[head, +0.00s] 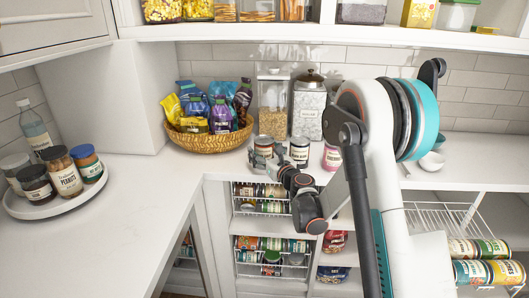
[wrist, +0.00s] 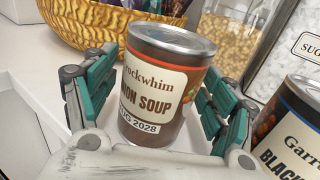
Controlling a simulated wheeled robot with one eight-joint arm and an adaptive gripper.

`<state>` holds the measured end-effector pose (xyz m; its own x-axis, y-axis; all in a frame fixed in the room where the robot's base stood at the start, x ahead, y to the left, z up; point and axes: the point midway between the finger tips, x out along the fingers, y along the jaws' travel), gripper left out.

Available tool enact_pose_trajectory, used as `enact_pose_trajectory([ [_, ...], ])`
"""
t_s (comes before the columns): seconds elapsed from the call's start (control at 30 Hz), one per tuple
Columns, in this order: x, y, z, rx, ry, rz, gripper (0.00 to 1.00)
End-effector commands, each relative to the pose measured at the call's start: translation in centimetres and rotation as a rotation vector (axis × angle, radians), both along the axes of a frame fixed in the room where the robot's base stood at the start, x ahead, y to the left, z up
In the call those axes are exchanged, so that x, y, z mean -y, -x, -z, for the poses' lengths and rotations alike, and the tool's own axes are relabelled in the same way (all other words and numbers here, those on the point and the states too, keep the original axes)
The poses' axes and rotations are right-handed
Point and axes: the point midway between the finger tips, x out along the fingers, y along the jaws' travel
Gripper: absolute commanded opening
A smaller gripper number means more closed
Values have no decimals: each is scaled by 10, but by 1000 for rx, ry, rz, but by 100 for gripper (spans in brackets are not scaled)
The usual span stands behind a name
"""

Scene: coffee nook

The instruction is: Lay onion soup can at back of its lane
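The onion soup can (wrist: 150,95) stands upright on the counter, brown with a cream label and silver lid. It also shows in the head view (head: 263,144), beside the basket. My gripper (wrist: 160,78) has its teal-padded fingers spread on either side of the can, with small gaps seeming to show, so it looks open around it. In the head view my gripper (head: 270,164) is low in front of the can and partly covers it. A wire rack (head: 425,216) at the right holds several cans lying on their sides; I cannot tell which lane is the onion soup's.
A black-labelled can (head: 299,152) stands close right of the soup can; a pink-labelled can (head: 332,158) is farther right. A wicker basket (head: 208,143) and glass jars (head: 310,106) stand behind. Shelves below hold canned goods (head: 262,191).

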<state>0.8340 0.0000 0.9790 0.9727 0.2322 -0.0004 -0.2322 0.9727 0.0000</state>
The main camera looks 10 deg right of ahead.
Motion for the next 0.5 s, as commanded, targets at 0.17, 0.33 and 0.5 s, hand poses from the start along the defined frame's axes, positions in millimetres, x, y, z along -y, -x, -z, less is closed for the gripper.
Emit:
enact_pose_trajectory([
  [0.17, 0, 0, 0, 0, 0, 0, 81],
  [0.33, 0, 0, -1, 0, 0, 0, 81],
  [0.5, 4, 14, -4, 0, 0, 1, 81],
])
